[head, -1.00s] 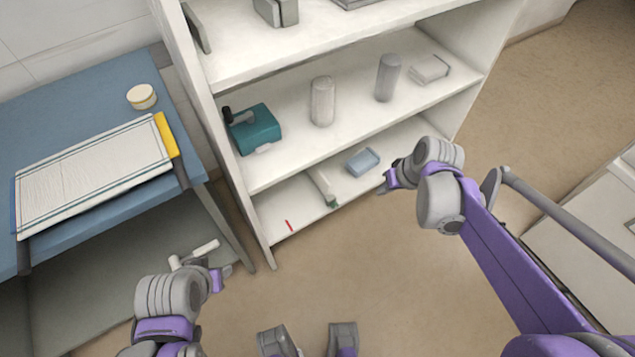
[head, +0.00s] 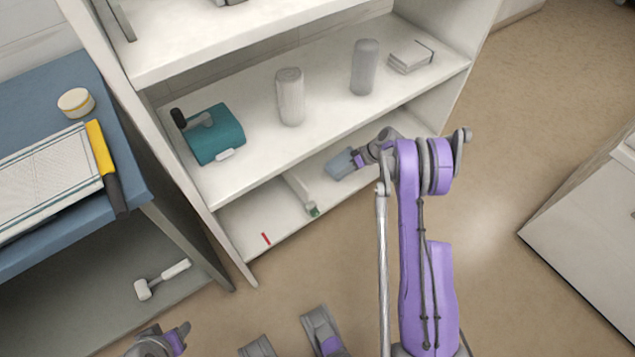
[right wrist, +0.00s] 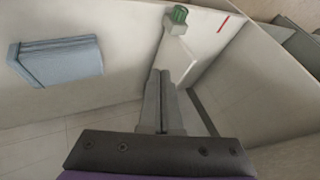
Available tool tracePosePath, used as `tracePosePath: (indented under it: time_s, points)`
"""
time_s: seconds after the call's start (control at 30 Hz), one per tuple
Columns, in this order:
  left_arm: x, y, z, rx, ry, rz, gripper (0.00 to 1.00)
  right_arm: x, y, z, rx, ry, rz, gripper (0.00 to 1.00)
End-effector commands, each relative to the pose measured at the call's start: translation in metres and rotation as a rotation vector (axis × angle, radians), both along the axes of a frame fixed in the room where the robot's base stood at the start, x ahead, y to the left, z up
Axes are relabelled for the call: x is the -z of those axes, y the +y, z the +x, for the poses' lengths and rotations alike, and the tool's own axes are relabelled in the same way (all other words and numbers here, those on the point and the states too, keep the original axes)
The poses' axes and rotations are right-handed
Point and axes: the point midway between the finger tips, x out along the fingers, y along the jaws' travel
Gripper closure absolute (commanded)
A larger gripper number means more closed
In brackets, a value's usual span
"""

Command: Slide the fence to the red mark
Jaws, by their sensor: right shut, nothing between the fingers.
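The fence (head: 299,193) is a pale bar with a green end, lying on the bottom shelf. The red mark (head: 266,239) is a short stripe on that shelf, left of the fence and apart from it. In the right wrist view, the fence's green-tipped end (right wrist: 177,20) is beyond my fingertips, with the red mark (right wrist: 223,23) to its right. My right gripper (head: 357,158) is at the bottom shelf, by the blue-grey box, shut and empty; its fingers (right wrist: 162,78) hide part of the fence. My left gripper (head: 181,334) is at the bottom edge, jaws unclear.
The blue-grey box (head: 341,164) is right of the fence and also shows in the right wrist view (right wrist: 60,62). The middle shelf above holds a teal device (head: 215,135) and two cylinders. A blue table (head: 60,85) stands left, with a white mallet (head: 160,280) below.

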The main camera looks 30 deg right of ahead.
Motion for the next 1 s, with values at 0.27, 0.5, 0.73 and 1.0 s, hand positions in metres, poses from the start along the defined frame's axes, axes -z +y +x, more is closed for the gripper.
tracePosePath:
  time_s: [0.27, 0.5, 0.73, 1.0]
  points:
    - [0.01, 0.0, 0.001, 0.0, 0.003, 0.0, 0.5, 0.04, 0.026, 0.017, -0.003, 0.001, 0.001, 1.0]
    - [0.019, 0.0, 0.001, 0.0, 0.007, 0.0, 0.5, 0.08, 0.051, 0.034, -0.003, 0.002, -0.001, 1.0]
    - [0.02, 0.0, 0.001, 0.0, 0.007, 0.0, 0.5, 0.075, 0.082, 0.03, -0.002, 0.001, -0.001, 1.0]
    - [0.02, 0.0, 0.001, 0.0, 0.007, 0.0, 0.5, 0.075, 0.088, 0.029, 0.0, 0.001, -0.001, 1.0]
